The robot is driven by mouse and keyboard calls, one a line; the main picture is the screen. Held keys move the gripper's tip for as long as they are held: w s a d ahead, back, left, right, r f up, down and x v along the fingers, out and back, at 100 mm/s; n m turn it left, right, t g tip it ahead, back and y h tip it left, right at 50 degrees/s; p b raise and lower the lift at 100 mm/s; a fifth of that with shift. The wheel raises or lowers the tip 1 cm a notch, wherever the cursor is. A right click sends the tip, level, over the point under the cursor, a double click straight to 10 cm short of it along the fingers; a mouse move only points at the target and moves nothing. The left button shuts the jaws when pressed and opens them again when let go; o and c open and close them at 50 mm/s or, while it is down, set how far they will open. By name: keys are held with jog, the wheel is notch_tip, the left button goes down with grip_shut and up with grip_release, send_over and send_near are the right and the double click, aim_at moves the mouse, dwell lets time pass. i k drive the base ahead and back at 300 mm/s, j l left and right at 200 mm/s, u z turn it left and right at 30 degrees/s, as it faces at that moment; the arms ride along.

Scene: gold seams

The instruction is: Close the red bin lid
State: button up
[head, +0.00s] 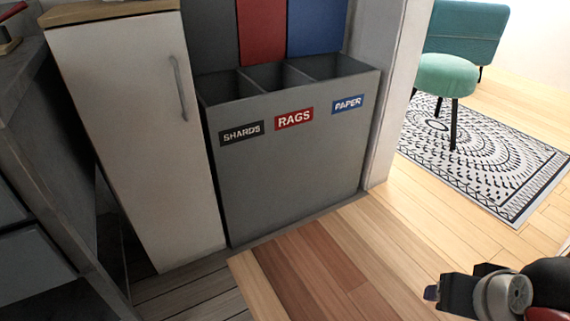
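The red lid (262,32) stands raised upright at the back of the grey bin unit (285,170), behind the middle compartment with the red RAGS label (293,118). The middle compartment is open at the top. The red lid's upper edge is cut off by the frame. My gripper (446,291) is at the lower right, well in front and to the right of the bin and apart from it. I see it from the side, and its finger gap is not clear. Nothing is visibly held.
A dark grey lid (209,36) and a blue lid (316,26) also stand raised either side, above the SHARDS and PAPER compartments. A white cabinet (135,130) stands close on the left. A wooden surface (330,265) lies in front. A green stool (447,76) stands on a patterned rug (490,155).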

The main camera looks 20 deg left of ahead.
aim_at(261, 24)
jog(key=i+j+u, duration=0.3)
jog(key=i+j, duration=0.3)
jog(key=i, duration=0.15)
